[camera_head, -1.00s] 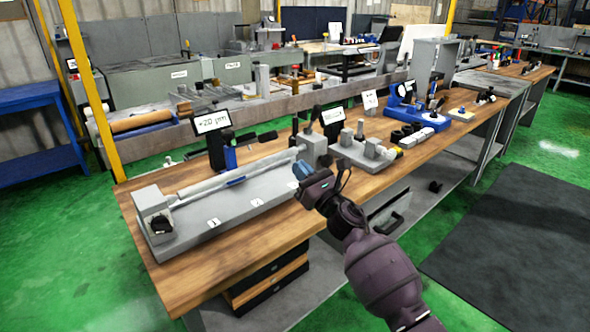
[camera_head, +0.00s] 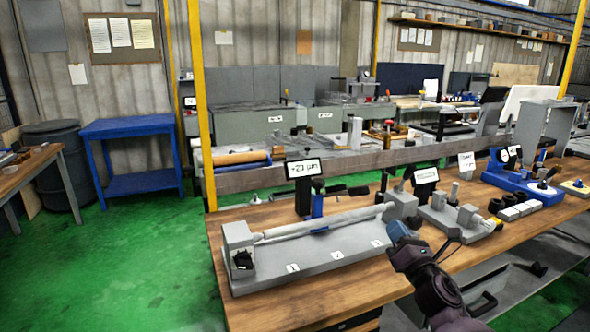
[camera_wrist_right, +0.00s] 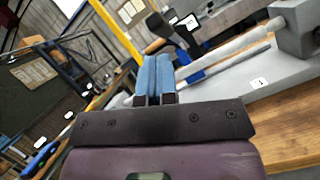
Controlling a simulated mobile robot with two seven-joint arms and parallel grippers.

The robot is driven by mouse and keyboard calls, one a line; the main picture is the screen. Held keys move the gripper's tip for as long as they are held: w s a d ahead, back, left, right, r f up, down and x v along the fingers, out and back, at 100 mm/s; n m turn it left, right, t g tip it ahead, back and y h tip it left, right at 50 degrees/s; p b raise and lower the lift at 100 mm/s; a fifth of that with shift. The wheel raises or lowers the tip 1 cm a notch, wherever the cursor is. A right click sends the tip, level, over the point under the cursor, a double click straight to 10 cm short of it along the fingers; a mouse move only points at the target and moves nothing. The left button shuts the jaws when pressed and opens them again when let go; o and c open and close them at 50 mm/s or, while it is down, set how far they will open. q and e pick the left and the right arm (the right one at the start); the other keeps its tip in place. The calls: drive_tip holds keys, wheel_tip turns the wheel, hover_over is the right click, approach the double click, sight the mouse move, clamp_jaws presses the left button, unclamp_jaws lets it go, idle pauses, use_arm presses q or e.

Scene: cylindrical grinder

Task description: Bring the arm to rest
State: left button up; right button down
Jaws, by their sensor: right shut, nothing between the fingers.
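My right gripper (camera_head: 397,232) has blue fingertips and a dark body, and its arm comes in from the bottom right. It is shut and empty, in front of the right part of the grey bench fixture (camera_head: 335,262). In the right wrist view its two blue fingers (camera_wrist_right: 154,78) lie side by side with nothing between them. A long grey cylindrical bar (camera_head: 320,223) lies along the fixture; it also shows in the right wrist view (camera_wrist_right: 222,68). My left gripper is in neither view.
The wooden bench (camera_head: 285,310) carries a small display (camera_head: 303,168), a second grey fixture (camera_head: 455,217), dark rings (camera_head: 496,206) and a blue-based device (camera_head: 525,185). A blue table (camera_head: 127,130) stands at the far left. Green floor (camera_head: 130,255) is clear left of the bench.

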drive_tip(key=s+d+f+m+g+h, duration=0.1)
drive_tip(key=s+f+m+g+h, duration=0.2)
drive_tip(key=s+f+m, duration=1.2)
drive_tip(key=s+d+f+m+g+h, duration=0.1)
drive_tip(key=s+f+m+g+h, duration=0.2)
drive_tip(key=s+f+m+g, duration=0.4)
drive_tip(key=s+f+m, duration=0.4)
drive_tip(key=s+m, duration=0.1)
drive_tip(key=s, duration=0.3)
drive_tip(key=s+f+m, duration=0.5)
drive_tip(key=s, duration=0.4)
drive_tip(key=shift+d+m, duration=0.2)
drive_tip(key=shift+m, duration=0.1)
